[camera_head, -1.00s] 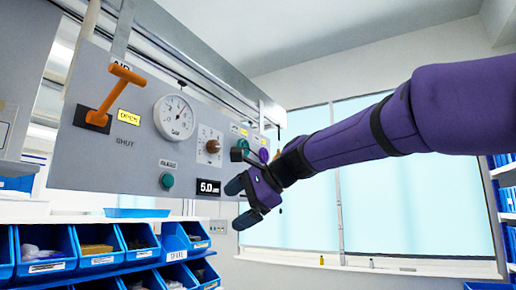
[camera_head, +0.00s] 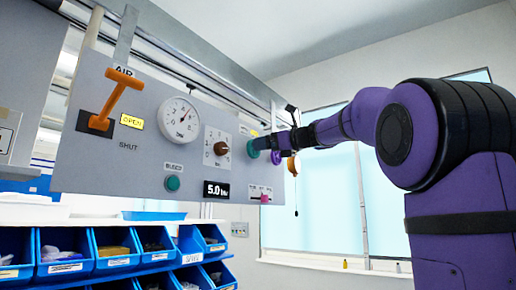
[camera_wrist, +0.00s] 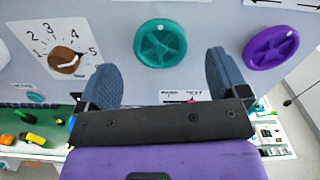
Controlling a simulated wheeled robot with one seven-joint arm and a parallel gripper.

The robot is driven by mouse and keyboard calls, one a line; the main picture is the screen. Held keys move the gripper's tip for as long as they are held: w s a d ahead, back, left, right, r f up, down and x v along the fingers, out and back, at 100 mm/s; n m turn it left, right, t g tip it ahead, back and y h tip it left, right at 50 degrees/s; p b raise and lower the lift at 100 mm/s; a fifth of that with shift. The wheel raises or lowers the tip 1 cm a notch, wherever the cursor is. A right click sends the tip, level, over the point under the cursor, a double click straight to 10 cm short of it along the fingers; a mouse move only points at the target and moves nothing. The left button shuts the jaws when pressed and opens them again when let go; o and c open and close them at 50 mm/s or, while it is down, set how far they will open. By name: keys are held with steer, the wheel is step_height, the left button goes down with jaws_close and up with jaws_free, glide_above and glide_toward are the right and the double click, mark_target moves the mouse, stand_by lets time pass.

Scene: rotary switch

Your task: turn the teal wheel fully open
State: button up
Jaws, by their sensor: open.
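The teal wheel (camera_wrist: 160,43) is a round spoked handwheel on the grey panel, with a white dot near its top rim. In the wrist view it lies ahead of and between the fingertips of my gripper (camera_wrist: 164,75), which is open and empty. A gap of bare panel shows between the wheel and each finger. In the head view the teal wheel (camera_head: 252,149) is seen edge-on near the panel's right end, with my gripper (camera_head: 268,142) close beside it. I cannot tell the exact distance left in depth.
A purple wheel (camera_wrist: 271,47) sits right of the teal one. A brown dial knob (camera_wrist: 64,60) is to its left. The panel also bears an orange lever (camera_head: 115,95), a gauge (camera_head: 178,119) and a green button (camera_head: 172,183). Blue bins (camera_head: 110,250) stand below.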

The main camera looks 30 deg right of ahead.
steer(key=shift+x, duration=2.05)
steer(key=c, duration=0.9)
